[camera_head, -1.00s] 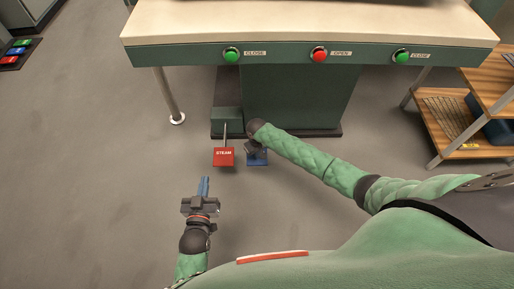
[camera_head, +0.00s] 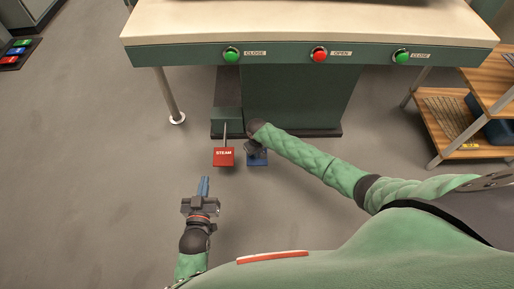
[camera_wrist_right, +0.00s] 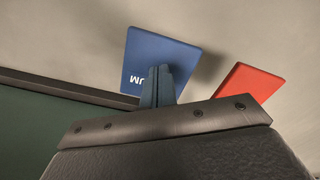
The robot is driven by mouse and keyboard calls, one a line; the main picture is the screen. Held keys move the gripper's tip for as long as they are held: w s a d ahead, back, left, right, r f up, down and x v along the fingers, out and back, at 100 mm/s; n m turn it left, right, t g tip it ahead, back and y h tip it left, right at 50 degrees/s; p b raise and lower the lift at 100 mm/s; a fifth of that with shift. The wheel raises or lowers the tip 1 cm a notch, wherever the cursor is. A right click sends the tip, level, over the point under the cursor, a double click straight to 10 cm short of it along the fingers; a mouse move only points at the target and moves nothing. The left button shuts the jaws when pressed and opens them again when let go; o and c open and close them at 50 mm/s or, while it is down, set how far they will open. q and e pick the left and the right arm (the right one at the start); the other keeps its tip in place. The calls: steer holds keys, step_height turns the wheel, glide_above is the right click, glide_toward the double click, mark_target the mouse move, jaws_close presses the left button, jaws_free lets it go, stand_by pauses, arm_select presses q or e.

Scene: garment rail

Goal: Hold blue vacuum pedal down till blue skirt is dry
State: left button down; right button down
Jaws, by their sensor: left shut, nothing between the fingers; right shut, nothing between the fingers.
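The blue vacuum pedal (camera_head: 258,159) is near the floor in front of the press base, right of the red steam pedal (camera_head: 223,157). In the right wrist view the blue pedal (camera_wrist_right: 150,52) shows part of its white lettering. My right gripper (camera_wrist_right: 164,72) is shut and empty, its fingertips over the blue pedal and seemingly against it; I cannot tell how far the pedal is pressed. In the head view my right wrist covers part of the pedal. My left gripper (camera_head: 203,182) is shut and empty above the floor, below the steam pedal. The blue skirt is not in view.
The press table (camera_head: 300,22) has two green close buttons (camera_head: 231,54) and a red open button (camera_head: 319,54) on its front edge. A wooden shelf (camera_head: 445,125) stands at right. The red pedal (camera_wrist_right: 246,82) is close to my right gripper.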

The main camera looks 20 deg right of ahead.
mark_target(257, 161)
steer(key=shift+f, duration=0.15)
steer(key=shift+f+b, duration=1.45)
steer(key=shift+f, duration=1.85)
steer(key=shift+r, duration=0.15)
stand_by(1.5)
step_height(257, 161, up, 10)
steer(key=p, duration=1.1)
steer(key=shift+f, duration=0.2)
